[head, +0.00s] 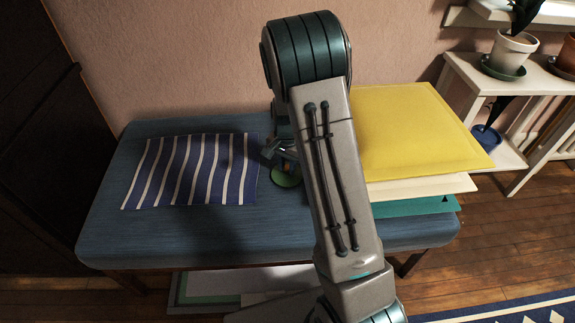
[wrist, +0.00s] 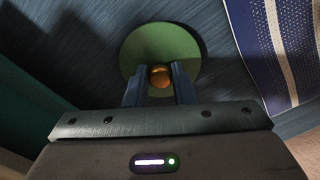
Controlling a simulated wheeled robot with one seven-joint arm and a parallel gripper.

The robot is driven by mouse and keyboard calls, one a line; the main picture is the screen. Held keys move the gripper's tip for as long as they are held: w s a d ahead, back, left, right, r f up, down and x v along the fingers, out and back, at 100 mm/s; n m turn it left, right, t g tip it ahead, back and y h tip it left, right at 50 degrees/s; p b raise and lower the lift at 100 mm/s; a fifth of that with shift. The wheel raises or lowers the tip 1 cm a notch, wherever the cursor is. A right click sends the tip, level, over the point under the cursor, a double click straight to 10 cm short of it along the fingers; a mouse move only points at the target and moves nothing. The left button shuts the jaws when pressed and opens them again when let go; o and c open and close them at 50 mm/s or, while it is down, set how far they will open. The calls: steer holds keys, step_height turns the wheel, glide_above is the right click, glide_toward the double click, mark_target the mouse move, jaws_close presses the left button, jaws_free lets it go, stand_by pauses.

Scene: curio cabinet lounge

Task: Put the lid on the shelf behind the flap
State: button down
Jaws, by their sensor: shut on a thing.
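The lid is a round green disc (wrist: 180,52) with a brass-coloured knob (wrist: 160,76). My gripper (wrist: 159,74) is shut on the knob, with a finger on each side. In the head view my gripper (head: 281,155) is left of my arm, with the lid's green edge (head: 287,180) below it, over the blue table. I cannot tell whether the lid touches the table. A yellow-topped piece (head: 415,130) stands right of my arm, with a cream panel (head: 430,187) and a teal panel (head: 420,207) at its front. Its inside is hidden, and I cannot make out a flap or shelf.
The blue table (head: 150,245) carries a blue-and-white striped cloth (head: 190,170) left of my gripper. The table's front left is clear. A white plant stand (head: 475,75) with potted plants is at the right. A dark cabinet (head: 35,150) stands at the left.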

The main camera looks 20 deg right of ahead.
mark_target(287, 168)
steer(key=c, duration=1.2)
jaws_free()
steer(key=shift+c, duration=0.2)
step_height(287, 168, up, 12)
steer(key=p, duration=0.4)
steer(key=s+a+r+n, duration=0.1)
steer(key=s+r+n, duration=0.3)
steer(key=s, duration=0.8)
steer(key=s+a+r+n+t, duration=0.1)
steer(key=s+r+n, duration=0.4)
steer(key=s, duration=0.7)
steer(key=shift+s+a+r, duration=0.15)
steer(key=shift+a+r, duration=0.05)
steer(key=shift+r, duration=0.55)
